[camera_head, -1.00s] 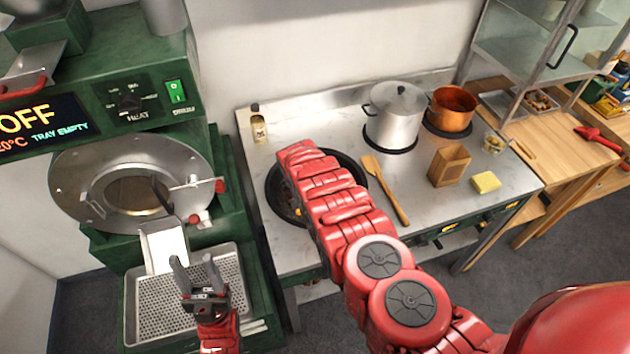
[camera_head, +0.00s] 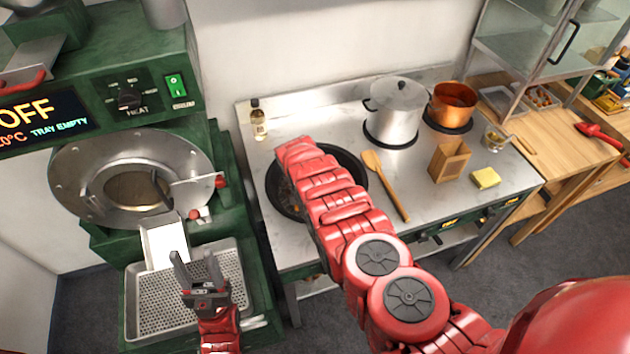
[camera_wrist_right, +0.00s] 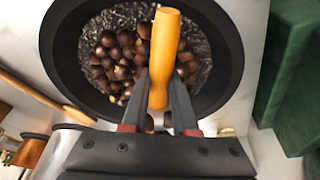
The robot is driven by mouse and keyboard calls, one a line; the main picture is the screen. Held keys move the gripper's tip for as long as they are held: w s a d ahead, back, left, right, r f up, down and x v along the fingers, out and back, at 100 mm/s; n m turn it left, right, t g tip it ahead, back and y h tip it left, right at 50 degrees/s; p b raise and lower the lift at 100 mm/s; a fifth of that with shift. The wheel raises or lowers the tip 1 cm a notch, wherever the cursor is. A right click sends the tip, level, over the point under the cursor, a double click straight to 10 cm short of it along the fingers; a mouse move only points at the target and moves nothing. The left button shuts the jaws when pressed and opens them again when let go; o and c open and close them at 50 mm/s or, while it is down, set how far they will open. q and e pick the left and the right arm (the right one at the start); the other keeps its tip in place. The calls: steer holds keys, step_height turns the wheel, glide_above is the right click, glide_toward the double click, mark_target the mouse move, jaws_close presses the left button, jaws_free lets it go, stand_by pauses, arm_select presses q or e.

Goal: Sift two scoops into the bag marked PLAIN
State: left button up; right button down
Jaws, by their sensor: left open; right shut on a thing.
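My left gripper (camera_head: 198,275) is open and empty over the perforated metal tray (camera_head: 131,308) in front of the green roaster. My right gripper (camera_wrist_right: 158,98) is shut on an orange-yellow handle (camera_wrist_right: 166,50) above a dark round pan (camera_wrist_right: 233,60). Several brown chestnuts (camera_wrist_right: 118,60) lie in the pan on dark, grainy matter. What the handle belongs to cannot be told. In the head view the pan (camera_head: 275,190) is partly hidden by my right arm, and the right gripper is hidden too. A brown paper bag (camera_head: 449,161) stands open on the stove top; no marking is readable.
The green roaster's display (camera_head: 40,115) reads OFF and TRAY EMPTY. A wooden spatula (camera_head: 385,185), a yellow sponge (camera_head: 486,178), a steel pot (camera_head: 397,112), a copper pot (camera_head: 453,105) and a small bottle (camera_head: 257,120) are on the stove top (camera_head: 415,180). A wooden table is at right.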

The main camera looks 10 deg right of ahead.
steer(key=shift+d+r+p, duration=0.2)
steer(key=shift+r+p, duration=0.05)
steer(key=shift+p, duration=0.15)
steer(key=s+d+p, duration=0.2)
steer(key=d+p, duration=0.2)
steer(key=a+b, duration=0.1)
steer(key=w+a+b, duration=0.1)
steer(key=a+b, duration=0.1)
steer(key=w+a+b, duration=0.1)
steer(key=shift+a+f+b, duration=0.2)
steer(key=shift+b, duration=0.1)
steer(key=shift+w+r, duration=0.1)
stand_by(0.3)
